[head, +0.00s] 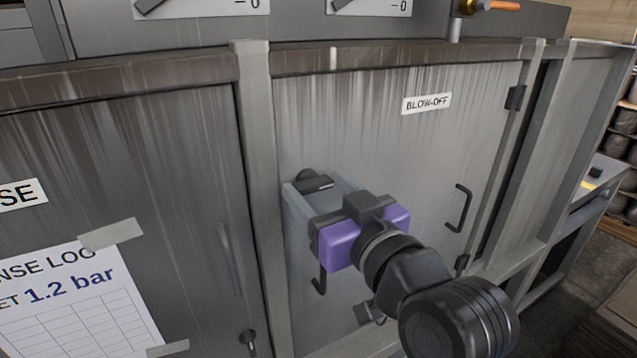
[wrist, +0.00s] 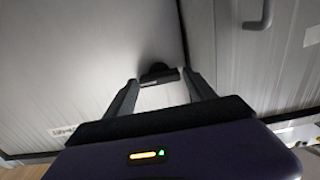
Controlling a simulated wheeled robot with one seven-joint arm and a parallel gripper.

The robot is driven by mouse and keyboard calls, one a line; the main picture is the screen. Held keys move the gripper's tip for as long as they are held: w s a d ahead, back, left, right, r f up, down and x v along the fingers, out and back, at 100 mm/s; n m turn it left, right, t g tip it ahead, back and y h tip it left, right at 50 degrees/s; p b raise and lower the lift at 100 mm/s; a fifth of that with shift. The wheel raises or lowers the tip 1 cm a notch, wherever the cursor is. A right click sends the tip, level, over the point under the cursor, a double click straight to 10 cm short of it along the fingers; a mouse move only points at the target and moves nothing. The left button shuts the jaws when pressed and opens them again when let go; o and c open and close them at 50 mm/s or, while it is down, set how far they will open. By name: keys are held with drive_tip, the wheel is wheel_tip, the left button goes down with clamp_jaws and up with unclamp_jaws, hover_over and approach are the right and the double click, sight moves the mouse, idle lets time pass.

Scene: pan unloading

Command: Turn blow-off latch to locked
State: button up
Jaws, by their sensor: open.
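The blow-off door (head: 400,130) is a grey, streaked panel with a "BLOW-OFF" label (head: 426,103) at its upper right. The latch (head: 317,184) is a small black turn handle near the door's left edge, and its bar lies roughly level in the head view. It also shows in the wrist view (wrist: 158,75), lying across between the fingertips. My gripper (head: 309,186) is open, with a grey finger on either side of the latch. In the wrist view my gripper (wrist: 160,80) shows both fingers pointing at the door. I cannot tell whether either finger touches the latch.
A black pull handle (head: 460,208) stands out on the door's right side. A grey frame post (head: 262,180) runs close to the left of my gripper. The left door (head: 180,140) carries a paper log sheet (head: 75,305) and a small lock (head: 248,338).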

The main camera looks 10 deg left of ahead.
drive_tip(key=shift+w+a, duration=0.1)
drive_tip(key=shift+w, duration=0.1)
drive_tip(key=shift+c, duration=0.2)
drive_tip(key=c, duration=1.1)
drive_tip(key=shift+o, duration=0.2)
